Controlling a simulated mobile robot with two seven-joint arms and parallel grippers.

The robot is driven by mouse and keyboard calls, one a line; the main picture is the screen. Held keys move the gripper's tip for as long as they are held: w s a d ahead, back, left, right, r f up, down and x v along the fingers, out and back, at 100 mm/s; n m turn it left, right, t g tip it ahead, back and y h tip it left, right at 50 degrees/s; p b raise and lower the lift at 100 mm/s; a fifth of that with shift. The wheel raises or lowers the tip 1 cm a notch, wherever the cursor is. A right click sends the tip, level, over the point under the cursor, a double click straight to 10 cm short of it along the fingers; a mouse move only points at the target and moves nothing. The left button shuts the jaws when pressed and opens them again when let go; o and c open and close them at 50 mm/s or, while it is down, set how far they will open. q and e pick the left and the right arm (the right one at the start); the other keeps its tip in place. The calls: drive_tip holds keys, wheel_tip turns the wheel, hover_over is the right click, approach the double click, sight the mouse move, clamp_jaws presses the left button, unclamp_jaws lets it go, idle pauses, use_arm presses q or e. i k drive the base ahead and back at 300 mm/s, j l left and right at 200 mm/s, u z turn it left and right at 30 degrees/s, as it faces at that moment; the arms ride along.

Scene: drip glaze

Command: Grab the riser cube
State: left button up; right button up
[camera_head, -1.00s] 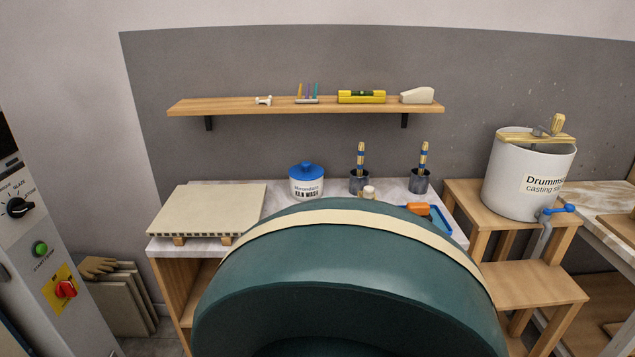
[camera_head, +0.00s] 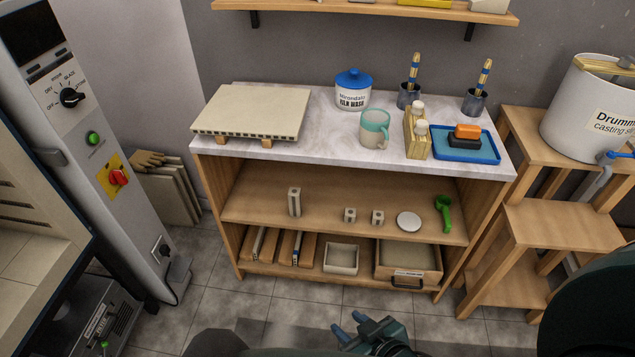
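Two small beige riser cubes stand apart on the wooden middle shelf, a left one (camera_head: 350,215) and a right one (camera_head: 377,217). A taller beige post (camera_head: 294,202) stands to their left. My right gripper (camera_head: 350,325) is low in the picture, in front of and below the shelf and well apart from the cubes. Its two blue-tipped fingers are spread and nothing shows between them. My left gripper is not in view.
A white disc (camera_head: 408,221) and a green tool (camera_head: 444,213) lie right of the cubes. A white bin (camera_head: 341,257) and a wooden drawer box (camera_head: 407,262) sit below. The worktop (camera_head: 320,155) overhangs the shelf. A stepped wooden stand (camera_head: 563,226) is at right.

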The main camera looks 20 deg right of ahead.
sight(351, 213)
drive_tip(key=z, duration=0.8)
